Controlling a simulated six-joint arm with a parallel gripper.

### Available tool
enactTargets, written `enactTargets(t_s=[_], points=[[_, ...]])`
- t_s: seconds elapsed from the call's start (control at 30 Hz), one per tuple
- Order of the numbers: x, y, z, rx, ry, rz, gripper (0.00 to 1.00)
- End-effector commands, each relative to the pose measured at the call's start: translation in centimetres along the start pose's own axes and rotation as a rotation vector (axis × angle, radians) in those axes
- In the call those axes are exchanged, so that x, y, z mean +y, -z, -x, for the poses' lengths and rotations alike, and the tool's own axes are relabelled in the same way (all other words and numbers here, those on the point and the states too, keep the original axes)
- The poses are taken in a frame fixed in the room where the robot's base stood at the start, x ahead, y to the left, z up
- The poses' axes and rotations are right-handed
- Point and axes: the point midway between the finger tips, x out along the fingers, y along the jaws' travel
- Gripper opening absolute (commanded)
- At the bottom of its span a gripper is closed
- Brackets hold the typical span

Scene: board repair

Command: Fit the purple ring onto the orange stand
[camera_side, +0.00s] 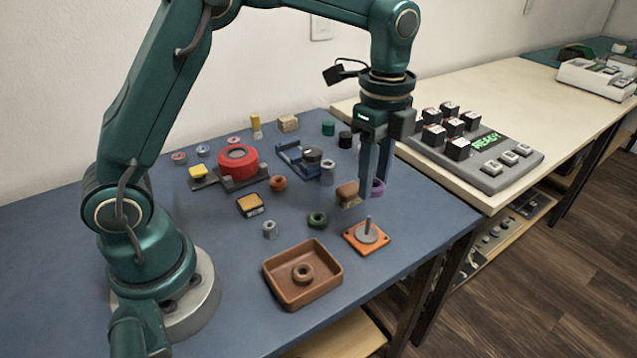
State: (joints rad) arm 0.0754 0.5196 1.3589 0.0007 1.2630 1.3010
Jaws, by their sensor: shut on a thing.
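The purple ring (378,188) is between the fingertips of my gripper (375,184), which is shut on it. The fingers point straight down and hide part of the ring. The orange stand (356,243) is a flat square plate with a grey disc and an upright grey pin. It lies near the right front edge of the blue mat, and its pin is bare. The ring is behind the stand and slightly to its right in the picture, apart from it. I cannot tell how high the ring is above the mat.
A brown block (347,193) is just left of the ring. A dark green ring (317,219) lies left of the stand. A brown tray (273,287) with a brown ring inside stands in front. A grey button panel (490,175) is on the pale table at right.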

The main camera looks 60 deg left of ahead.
Motion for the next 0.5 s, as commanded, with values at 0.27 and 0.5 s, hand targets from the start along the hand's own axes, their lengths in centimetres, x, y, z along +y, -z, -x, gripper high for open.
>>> enactTargets(t_s=[0.27, 0.5], points=[[0.1, 0.1, -1.9, 0.0, -0.003, -0.002, 0.0], [0.1, 0.0, -3.4, 0.0, -0.002, -0.001, 0.0]])
